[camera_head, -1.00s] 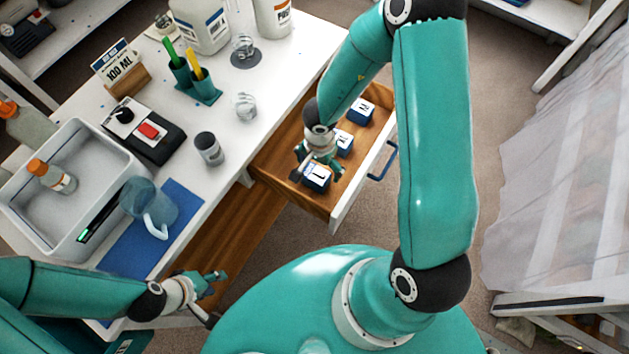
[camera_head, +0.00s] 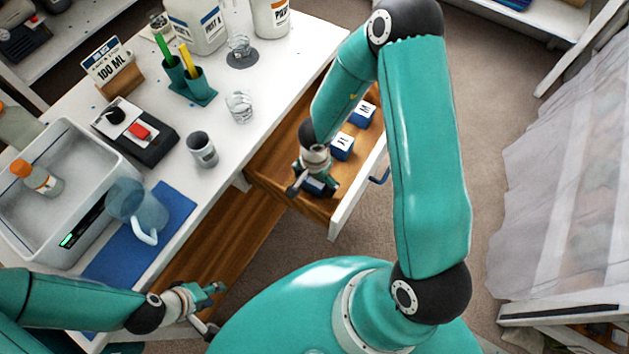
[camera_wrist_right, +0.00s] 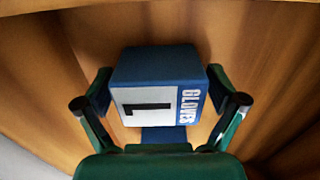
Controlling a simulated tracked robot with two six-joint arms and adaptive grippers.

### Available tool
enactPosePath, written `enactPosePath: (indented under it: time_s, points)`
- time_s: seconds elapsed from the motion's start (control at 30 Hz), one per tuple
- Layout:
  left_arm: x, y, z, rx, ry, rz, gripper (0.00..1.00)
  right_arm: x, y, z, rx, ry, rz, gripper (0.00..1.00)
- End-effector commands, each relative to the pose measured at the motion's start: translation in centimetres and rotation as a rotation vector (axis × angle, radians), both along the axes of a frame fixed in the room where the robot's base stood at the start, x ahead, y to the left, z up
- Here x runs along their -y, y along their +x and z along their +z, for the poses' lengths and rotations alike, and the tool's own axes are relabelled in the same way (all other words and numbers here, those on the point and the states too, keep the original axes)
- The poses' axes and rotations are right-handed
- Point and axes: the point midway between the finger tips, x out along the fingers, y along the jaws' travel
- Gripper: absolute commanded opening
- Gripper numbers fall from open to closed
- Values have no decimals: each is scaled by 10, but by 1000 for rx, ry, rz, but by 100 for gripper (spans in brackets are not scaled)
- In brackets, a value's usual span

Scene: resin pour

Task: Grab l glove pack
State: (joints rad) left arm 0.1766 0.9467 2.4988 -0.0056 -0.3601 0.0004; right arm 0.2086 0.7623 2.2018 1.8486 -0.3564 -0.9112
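The L glove pack (camera_wrist_right: 155,82), a blue box with a white label reading "GLOVES" and a large L, lies in the open wooden drawer. In the head view the pack (camera_head: 318,188) is mostly covered by my right gripper (camera_head: 313,188). In the right wrist view my right gripper (camera_wrist_right: 160,105) is open, with one finger on each side of the pack. The fingers are close to its sides; I cannot tell if they touch it. My left gripper (camera_head: 212,308) is open and empty, low in front of the bench.
Two more glove packs, a middle one (camera_head: 342,147) and a far one (camera_head: 363,112), lie in the same drawer (camera_head: 275,168).

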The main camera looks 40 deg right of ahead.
Motion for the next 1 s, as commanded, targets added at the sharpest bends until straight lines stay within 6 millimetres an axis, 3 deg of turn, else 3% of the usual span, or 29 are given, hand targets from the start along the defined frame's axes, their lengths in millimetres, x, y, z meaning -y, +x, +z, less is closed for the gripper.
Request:
enactPosePath:
  time_s: [0.03,0.27,0.67,0.87,1.0]
  points:
    - [0,0,0,0,0,0,40,0,0,0,0,0,0,80]
    - [0,0,0,0,0,0,40,0,0,0,0,0,0,43]
    - [0,0,5,0,0,0,40,0,0,7,0,0,0,43]
    - [0,0,20,0,0,0,40,0,0,29,2,0,-1,43]
    - [0,0,38,0,0,0,40,1,0,57,2,0,-2,43]
